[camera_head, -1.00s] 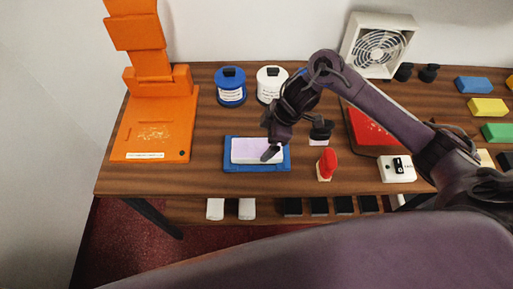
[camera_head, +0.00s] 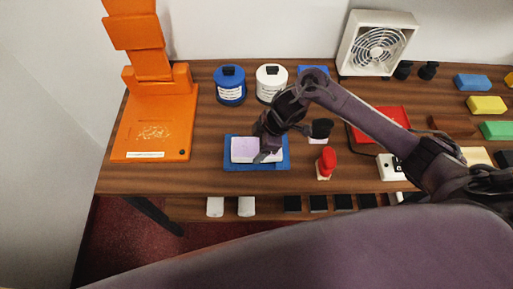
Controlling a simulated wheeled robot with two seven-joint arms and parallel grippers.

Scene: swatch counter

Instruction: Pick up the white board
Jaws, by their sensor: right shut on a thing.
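The white board (camera_head: 243,149), a pale lilac-white slab, lies on a blue tray (camera_head: 229,165) near the front left of the wooden table. My right gripper (camera_head: 266,157) comes in from the right and is shut on the board's right part, hiding some of it. I cannot tell whether the board is lifted off the tray. My left gripper is not in view.
An orange stand (camera_head: 150,120) is at the left. Blue (camera_head: 230,88) and white (camera_head: 271,78) tubs stand behind the tray. A red-topped stamp (camera_head: 326,160) and a dark-handled one (camera_head: 320,129) are right of it. A white fan (camera_head: 378,46) stands at the back.

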